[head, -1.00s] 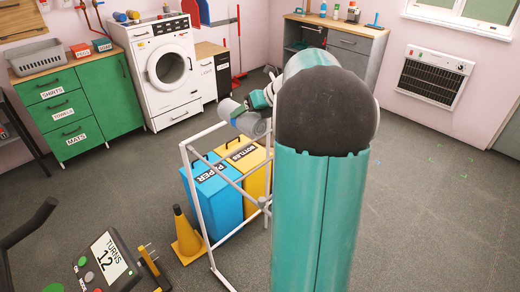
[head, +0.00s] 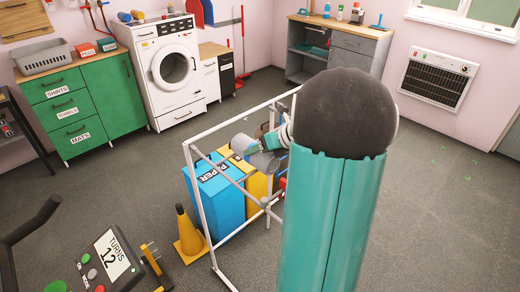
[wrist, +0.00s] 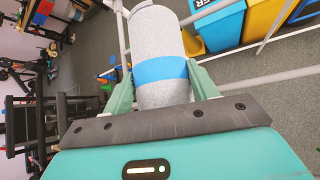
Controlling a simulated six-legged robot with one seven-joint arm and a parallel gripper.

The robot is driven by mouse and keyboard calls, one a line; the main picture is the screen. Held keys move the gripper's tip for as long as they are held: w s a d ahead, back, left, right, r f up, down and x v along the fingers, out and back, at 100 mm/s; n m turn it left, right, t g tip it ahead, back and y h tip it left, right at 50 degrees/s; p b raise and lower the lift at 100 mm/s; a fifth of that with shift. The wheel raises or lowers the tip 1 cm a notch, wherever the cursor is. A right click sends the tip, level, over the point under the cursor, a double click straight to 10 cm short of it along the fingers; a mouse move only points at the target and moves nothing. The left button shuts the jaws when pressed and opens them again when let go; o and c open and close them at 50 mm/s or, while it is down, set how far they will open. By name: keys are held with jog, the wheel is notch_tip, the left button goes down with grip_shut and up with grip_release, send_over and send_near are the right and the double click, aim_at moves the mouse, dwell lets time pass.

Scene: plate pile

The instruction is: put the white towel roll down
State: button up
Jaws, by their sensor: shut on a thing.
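The towel roll is pale grey-white with a blue band around it. In the wrist view the roll (wrist: 155,35) lies between the two green fingers of my gripper (wrist: 163,85), which is shut on it. In the head view the roll (head: 264,163) and my gripper (head: 258,150) are at the white rail frame (head: 203,195), in front of the bins. I cannot tell whether the roll touches the frame. My arm hides part of this area.
A blue paper bin (head: 215,205) and a yellow bin (head: 256,187) stand behind the frame. An orange cone (head: 187,232) stands left of it. A washing machine (head: 168,75) and green drawers (head: 70,110) line the back wall. The floor to the right is clear.

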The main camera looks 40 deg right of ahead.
jog(key=o, duration=1.2)
jog(key=shift+c, duration=0.2)
jog(key=v, duration=1.2)
jog(key=a+r+n+g, duration=0.2)
jog(key=a+n+g, duration=0.2)
jog(key=a+n, duration=1.55)
jog(key=s+a+n+h, duration=0.2)
jog(key=s+a+n, duration=0.2)
jog(key=a+n, duration=0.3)
jog(key=s+a+n+h, duration=0.1)
jog(key=s+a+n, duration=0.3)
jog(key=a+n, duration=0.4)
jog(key=shift+s+n+t+h, duration=0.2)
jog(key=shift+n+t+h, duration=0.15)
jog(key=shift+n, duration=1.2)
